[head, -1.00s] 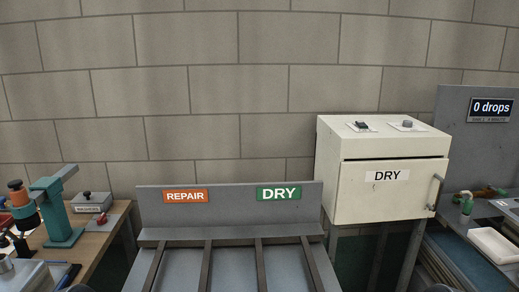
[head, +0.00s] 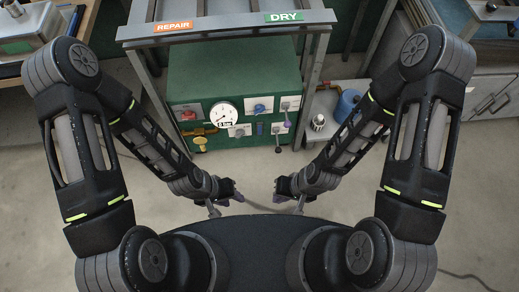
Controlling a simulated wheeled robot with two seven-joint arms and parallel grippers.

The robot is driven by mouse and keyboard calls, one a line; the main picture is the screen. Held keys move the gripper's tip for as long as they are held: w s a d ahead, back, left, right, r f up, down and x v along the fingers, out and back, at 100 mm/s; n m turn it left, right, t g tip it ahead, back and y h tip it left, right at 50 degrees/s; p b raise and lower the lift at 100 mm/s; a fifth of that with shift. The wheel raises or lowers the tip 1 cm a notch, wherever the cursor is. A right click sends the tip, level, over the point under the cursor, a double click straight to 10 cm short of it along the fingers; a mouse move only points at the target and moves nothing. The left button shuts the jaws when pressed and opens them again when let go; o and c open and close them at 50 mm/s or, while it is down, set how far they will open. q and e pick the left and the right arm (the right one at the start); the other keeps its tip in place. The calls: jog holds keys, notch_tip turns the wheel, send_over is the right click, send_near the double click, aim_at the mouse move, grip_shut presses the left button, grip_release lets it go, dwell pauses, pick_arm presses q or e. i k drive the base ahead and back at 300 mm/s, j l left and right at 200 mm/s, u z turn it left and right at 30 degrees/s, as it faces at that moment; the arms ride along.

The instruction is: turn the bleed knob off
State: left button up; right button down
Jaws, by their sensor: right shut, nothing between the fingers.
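A green unit (head: 232,72) stands low under the rack. Its front panel carries a round gauge (head: 223,111) marked 0 bar, a red knob (head: 187,115), a blue knob (head: 260,108), a yellow knob (head: 200,142) and several small levers and fittings. The small labels are too small to read, so I cannot tell which one is the bleed knob. My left gripper (head: 233,195) hangs in front of the unit, apart from it; its jaws are too small to judge. My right gripper (head: 281,190) is shut and empty, also apart from the panel.
The rack signs read REPAIR (head: 173,26) and DRY (head: 283,16). A blue container (head: 347,104) and a metal fitting (head: 318,122) sit on a low shelf right of the unit. A workbench (head: 22,95) stands left. The floor (head: 250,168) before the panel is mostly clear.

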aim_at(240, 132)
jog(key=k, duration=0.95)
